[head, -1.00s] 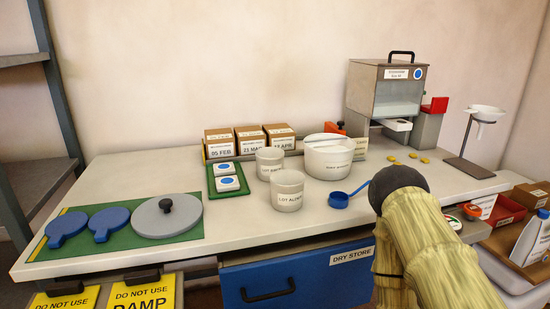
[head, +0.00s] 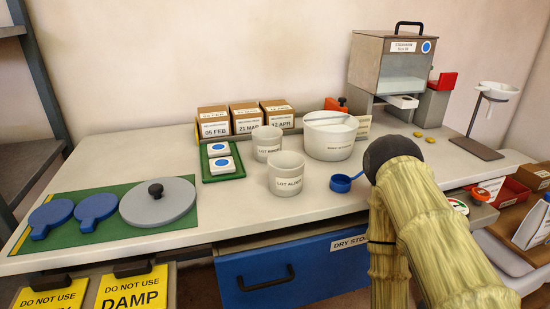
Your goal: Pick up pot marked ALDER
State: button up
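The pot marked LOT ALDER (head: 286,174) is a pale, open-topped cup standing upright near the middle of the bench. A similar, smaller-looking pot (head: 267,143) stands just behind it to the left; its label starts with LOT, but the rest is too small to read surely. My arm, in a yellowish ribbed sleeve with a dark rounded joint, rises at the right front. My gripper does not show in the head view, so its state and what it may hold are hidden. Nothing is seen touching the ALDER pot.
A large white tub (head: 330,142) stands right of the pots, with a blue scoop (head: 342,183) before it. A green tray (head: 223,175) lies left. A grey lid (head: 157,203) and blue paddles lie on a green mat (head: 95,233). Dated boxes (head: 247,118) stand behind. Bench (head: 235,205) left of the pot is clear.

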aim_at(286, 174)
jog(key=z, duration=1.5)
jog(key=k, duration=1.1)
jog(key=u, duration=1.85)
